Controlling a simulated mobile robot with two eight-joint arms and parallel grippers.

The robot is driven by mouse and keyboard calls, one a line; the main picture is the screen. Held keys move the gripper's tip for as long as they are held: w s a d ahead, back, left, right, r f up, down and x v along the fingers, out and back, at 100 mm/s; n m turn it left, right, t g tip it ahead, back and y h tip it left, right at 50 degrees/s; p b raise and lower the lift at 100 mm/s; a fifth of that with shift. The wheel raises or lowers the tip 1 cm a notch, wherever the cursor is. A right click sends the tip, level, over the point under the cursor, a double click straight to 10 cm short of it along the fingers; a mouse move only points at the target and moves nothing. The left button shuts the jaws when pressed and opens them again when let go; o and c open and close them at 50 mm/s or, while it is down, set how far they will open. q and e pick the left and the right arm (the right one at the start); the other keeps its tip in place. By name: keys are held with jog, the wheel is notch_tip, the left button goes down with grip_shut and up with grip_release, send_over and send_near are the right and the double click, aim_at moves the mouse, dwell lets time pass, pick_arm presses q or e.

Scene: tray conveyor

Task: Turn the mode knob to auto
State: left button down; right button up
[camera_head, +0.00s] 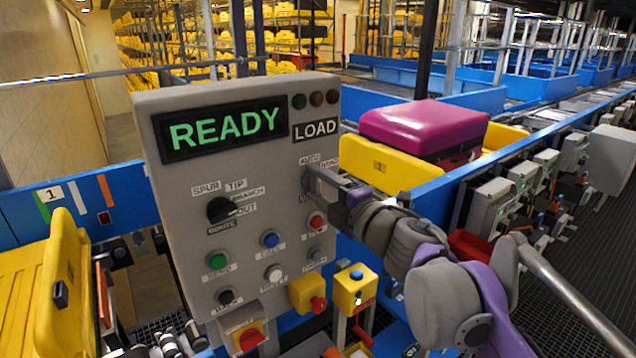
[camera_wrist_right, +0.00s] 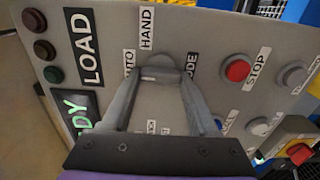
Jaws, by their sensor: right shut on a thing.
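The grey control panel (camera_head: 165,120) faces me, with a lit green READY display (camera_head: 222,130) and a LOAD label (camera_head: 316,129). My right gripper (camera_head: 318,182) reaches it from the right, at the knob place below the AUTO and HAND labels. In the right wrist view my gripper (camera_wrist_right: 160,80) is shut on the grey mode knob (camera_wrist_right: 159,62), with a finger on each side. The HAND label (camera_wrist_right: 146,29) is clear there; the AUTO and MODE labels are partly covered by the fingers. The knob's pointing direction is hard to tell. My left gripper is not in view.
A black selector knob (camera_head: 220,209) sits left on the panel. A red STOP button (camera_wrist_right: 238,70) is close to my right gripper. Other buttons and a red-and-yellow switch (camera_head: 248,337) are lower down. A yellow tray (camera_head: 385,167) with a magenta case (camera_head: 423,124) stands behind.

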dwell(0.3)
jog(key=o, duration=1.4)
jog(key=shift+b+v, duration=0.7)
jog(key=shift+v, duration=4.75)
